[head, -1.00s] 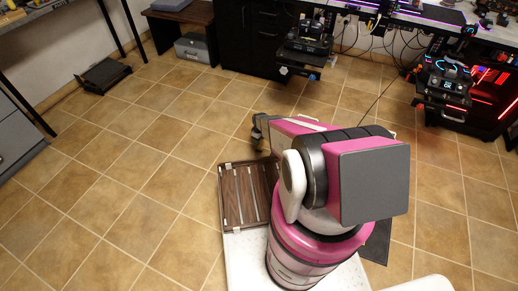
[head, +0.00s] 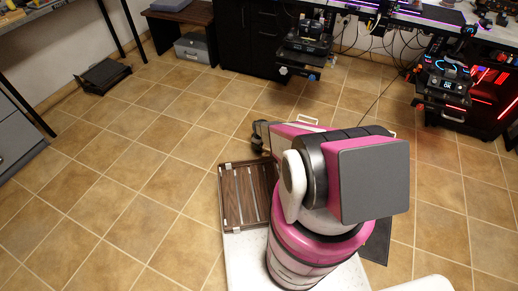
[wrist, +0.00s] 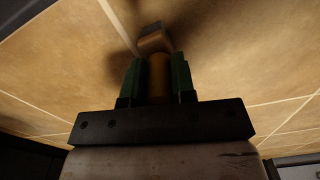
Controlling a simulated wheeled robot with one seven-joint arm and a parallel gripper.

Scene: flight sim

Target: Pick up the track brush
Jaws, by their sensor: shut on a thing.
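The track brush (wrist: 155,42) shows in the wrist view as a brown-orange handle with a paler block at its far end. My gripper (wrist: 156,72) has its green fingers on both sides of the handle and is shut on it. Tiled floor fills the view beyond the brush, with a dark shadow around its far end. In the head view my gripper end (head: 258,138) is small and partly hidden behind my pink and grey arm. I cannot make out the brush in that view.
A brown slatted tray (head: 225,196) lies left of my arm. A dark low stand (head: 103,74) is on the floor at far left. A grey box (head: 192,47) sits under a dark bench. Desks with electronics (head: 445,83) line the back right. Open tiled floor lies left.

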